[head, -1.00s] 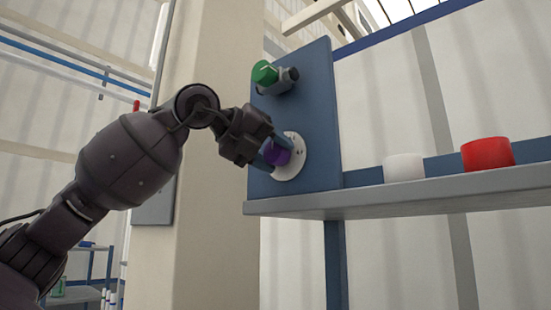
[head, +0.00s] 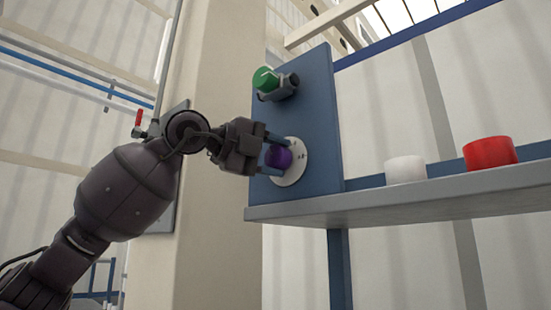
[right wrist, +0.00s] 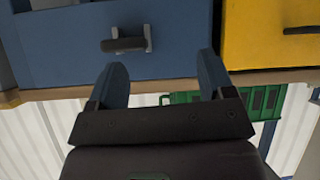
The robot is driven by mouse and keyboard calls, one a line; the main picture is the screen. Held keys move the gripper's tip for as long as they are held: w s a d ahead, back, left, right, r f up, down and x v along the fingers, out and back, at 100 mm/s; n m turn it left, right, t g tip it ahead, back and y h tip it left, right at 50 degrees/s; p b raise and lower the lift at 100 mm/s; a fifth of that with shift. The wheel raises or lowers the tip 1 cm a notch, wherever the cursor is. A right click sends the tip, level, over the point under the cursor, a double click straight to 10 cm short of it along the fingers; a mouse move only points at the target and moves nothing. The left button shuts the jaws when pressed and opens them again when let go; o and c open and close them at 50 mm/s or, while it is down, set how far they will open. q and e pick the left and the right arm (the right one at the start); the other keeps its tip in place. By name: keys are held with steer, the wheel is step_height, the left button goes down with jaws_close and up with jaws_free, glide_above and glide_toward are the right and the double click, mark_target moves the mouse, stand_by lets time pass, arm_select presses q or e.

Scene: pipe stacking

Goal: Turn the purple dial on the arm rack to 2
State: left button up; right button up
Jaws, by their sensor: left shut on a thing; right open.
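The purple dial (head: 276,157) sits on a round white plate (head: 299,172) on the blue panel of the rack (head: 316,110). My left gripper (head: 284,155) reaches it from the left in the head view. Its blue fingers are shut on the dial, one at the upper side and one at the lower side. The marks on the plate are too small to read, so the dial's setting cannot be told. My right gripper (right wrist: 162,75) shows in the right wrist view, open and empty, its fingers well apart.
A green knob (head: 265,79) on a grey fitting is above the dial. A grey shelf (head: 400,207) juts out right of the panel, bearing a white cylinder (head: 405,169) and a red one (head: 490,153). The right wrist view shows a blue drawer front (right wrist: 60,55) and a yellow one (right wrist: 270,35).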

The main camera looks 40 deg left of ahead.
stand_by(0.4)
arm_select(q)
steer(key=o, duration=0.9)
steer(key=b+v, duration=0.1)
steer(key=v, duration=1)
steer(key=shift+f+b, duration=0.1)
steer(key=shift+b, duration=0.2)
arm_select(e)
steer(key=shift+w+a+f, duration=0.2)
steer(key=shift+w+f, duration=0.1)
steer(key=shift+w, duration=0.1)
steer(key=shift+s+f, duration=0.1)
